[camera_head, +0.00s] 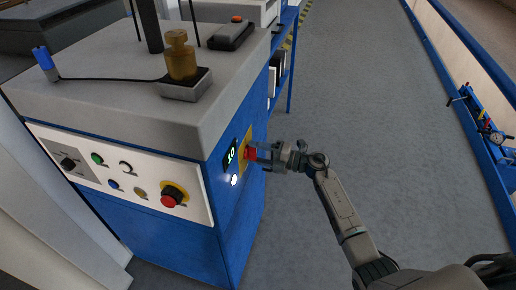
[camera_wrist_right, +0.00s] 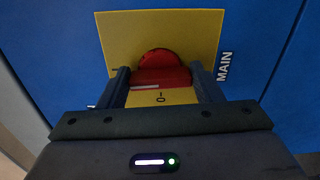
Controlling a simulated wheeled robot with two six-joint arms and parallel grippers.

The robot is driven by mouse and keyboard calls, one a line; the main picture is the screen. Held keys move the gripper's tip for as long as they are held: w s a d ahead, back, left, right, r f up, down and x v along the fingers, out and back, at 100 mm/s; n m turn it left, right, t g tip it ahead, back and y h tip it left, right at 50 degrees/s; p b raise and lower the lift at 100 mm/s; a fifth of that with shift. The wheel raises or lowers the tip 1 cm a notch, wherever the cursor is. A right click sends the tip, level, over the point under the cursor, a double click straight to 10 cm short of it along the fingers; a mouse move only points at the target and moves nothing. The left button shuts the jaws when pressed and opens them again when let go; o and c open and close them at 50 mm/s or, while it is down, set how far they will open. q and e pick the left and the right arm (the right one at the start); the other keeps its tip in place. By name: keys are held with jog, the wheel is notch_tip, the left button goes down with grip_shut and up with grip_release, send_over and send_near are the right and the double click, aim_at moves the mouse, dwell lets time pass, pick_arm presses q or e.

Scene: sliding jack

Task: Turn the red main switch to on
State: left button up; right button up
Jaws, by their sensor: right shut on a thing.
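The red main switch (camera_head: 250,153) sits on a yellow plate (camera_head: 244,148) on the right side face of the blue cabinet. In the right wrist view the red switch (camera_wrist_right: 163,70) shows on its yellow plate (camera_wrist_right: 115,30), with the word MAIN printed beside it. My right gripper (camera_head: 257,152) is at the switch, and its two fingers (camera_wrist_right: 163,85) stand on either side of the red handle, shut on it. The gripper body hides the lower part of the plate. My left gripper is in neither view.
The cabinet's grey top (camera_head: 130,100) carries a brass weight (camera_head: 180,55) and a blue plug (camera_head: 45,62). A white front panel (camera_head: 110,172) holds several buttons and a red emergency knob (camera_head: 172,196). A lit display (camera_head: 231,154) is beside the switch. Open grey floor (camera_head: 370,100) lies to the right.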

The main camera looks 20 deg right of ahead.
jog(key=shift+m+p, duration=0.3)
jog(key=shift+m, duration=0.2)
jog(key=o, duration=1)
jog(key=shift+d, duration=0.15)
jog(key=b+v, duration=0.3)
jog(key=v, duration=0.7)
jog(key=shift+s+d, duration=0.25)
jog(key=shift+f, duration=0.1)
